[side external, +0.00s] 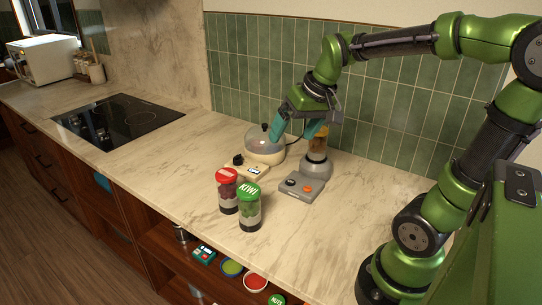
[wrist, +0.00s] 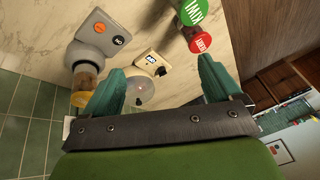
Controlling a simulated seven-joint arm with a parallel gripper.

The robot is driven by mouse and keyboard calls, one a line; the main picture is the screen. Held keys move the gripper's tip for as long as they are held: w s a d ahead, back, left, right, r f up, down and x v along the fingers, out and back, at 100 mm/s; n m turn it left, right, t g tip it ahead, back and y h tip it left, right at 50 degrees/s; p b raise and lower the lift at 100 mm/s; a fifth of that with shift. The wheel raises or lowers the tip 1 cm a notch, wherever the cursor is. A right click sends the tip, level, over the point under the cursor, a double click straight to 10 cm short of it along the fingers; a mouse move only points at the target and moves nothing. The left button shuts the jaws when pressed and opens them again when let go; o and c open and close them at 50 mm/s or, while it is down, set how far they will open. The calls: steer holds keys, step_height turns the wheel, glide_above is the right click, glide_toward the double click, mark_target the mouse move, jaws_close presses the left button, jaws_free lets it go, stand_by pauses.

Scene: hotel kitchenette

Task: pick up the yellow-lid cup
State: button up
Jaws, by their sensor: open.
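The yellow-lid cup (side external: 316,131) stands upright on a grey blender-like base (side external: 316,166) near the tiled wall. In the wrist view its yellow lid (wrist: 78,99) shows at the left, just outside my left finger. My gripper (side external: 298,130) is above the counter at about the cup's height, beside it and partly overlapping it in the side view. In the wrist view my gripper (wrist: 161,68) has its teal fingers wide apart, with nothing held between them. Whether a finger touches the cup cannot be told.
A white appliance with a clear dome (side external: 264,147) stands left of the base, under the gripper. A red-lid jar (side external: 227,190) and a green-lid kiwi jar (side external: 248,207) stand near the front edge. A black cooktop (side external: 118,119) lies left.

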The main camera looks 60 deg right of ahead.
steer(key=w+d+n+g, duration=0.1)
steer(key=w+d+g, duration=0.15)
steer(key=d, duration=0.75)
steer(key=n+g, duration=0.1)
steer(key=n, duration=0.2)
glide_above(318, 143)
steer(key=shift+w+d+f+n+g+h, duration=0.1)
steer(key=shift+w+d+n+g+h, duration=0.1)
steer(key=shift+d+n, duration=0.2)
steer(key=shift+w+d+f+n+g+h, duration=0.1)
steer(key=shift+w+d+n+g, duration=0.1)
steer(key=shift+d+n, duration=0.2)
steer(key=f+n, duration=0.1)
steer(key=f, duration=0.2)
steer(key=f+n, duration=0.1)
steer(key=f, duration=0.2)
steer(key=f+n, duration=0.2)
steer(key=f, duration=0.1)
steer(key=shift+d+f+g, duration=0.2)
steer(key=shift+f+g, duration=0.05)
steer(key=shift+f, duration=0.05)
steer(key=f, duration=0.5)
steer(key=shift+w+d, duration=0.2)
steer(key=shift+d, duration=0.1)
